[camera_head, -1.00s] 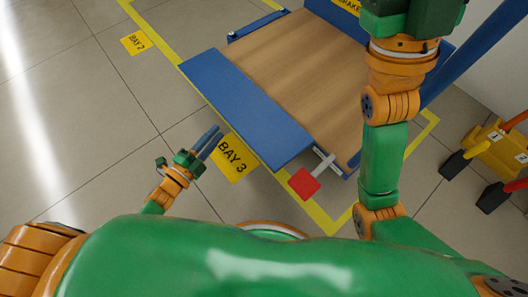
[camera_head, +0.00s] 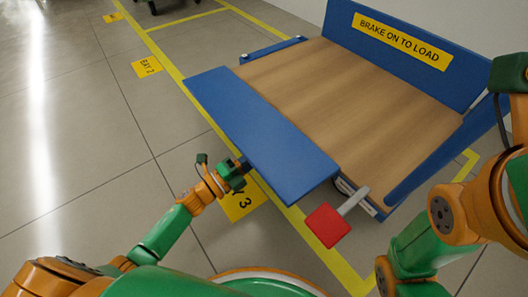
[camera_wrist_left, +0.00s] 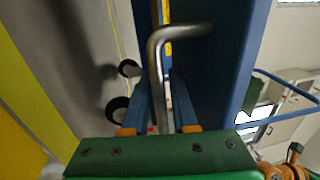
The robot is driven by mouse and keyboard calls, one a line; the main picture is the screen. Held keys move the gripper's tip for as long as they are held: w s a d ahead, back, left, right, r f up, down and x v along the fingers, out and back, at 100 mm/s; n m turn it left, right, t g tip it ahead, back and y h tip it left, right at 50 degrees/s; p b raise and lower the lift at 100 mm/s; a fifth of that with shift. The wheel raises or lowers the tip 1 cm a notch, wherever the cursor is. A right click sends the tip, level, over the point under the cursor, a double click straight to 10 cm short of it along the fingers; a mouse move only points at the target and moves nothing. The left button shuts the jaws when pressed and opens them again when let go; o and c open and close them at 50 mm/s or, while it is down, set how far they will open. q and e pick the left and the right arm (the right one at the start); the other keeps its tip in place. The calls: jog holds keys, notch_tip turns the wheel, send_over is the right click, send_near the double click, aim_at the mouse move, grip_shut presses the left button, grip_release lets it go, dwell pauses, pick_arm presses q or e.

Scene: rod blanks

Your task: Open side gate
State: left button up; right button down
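The blue side gate (camera_head: 255,135) runs along the near left side of a cart with a wooden deck (camera_head: 345,95). My left gripper (camera_head: 247,163) is at the gate's outer side, its fingertips partly hidden by the panel's edge. In the left wrist view, a bent grey metal handle (camera_wrist_left: 157,60) passes between the two blue fingers (camera_wrist_left: 161,105), beside the blue panel (camera_wrist_left: 215,70). The fingers look apart, with a gap beside the handle, so the gripper seems open around it. My right arm is at the right edge of the head view; its gripper is out of frame.
A red brake pedal (camera_head: 328,225) on a grey lever sticks out at the cart's near corner. A blue end panel (camera_head: 430,45) with a yellow brake sign stands at the back. Black wheels (camera_wrist_left: 117,108) show under the cart. The floor at left is clear.

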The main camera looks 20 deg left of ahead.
pick_arm(q)
grip_shut()
dwell(1.4)
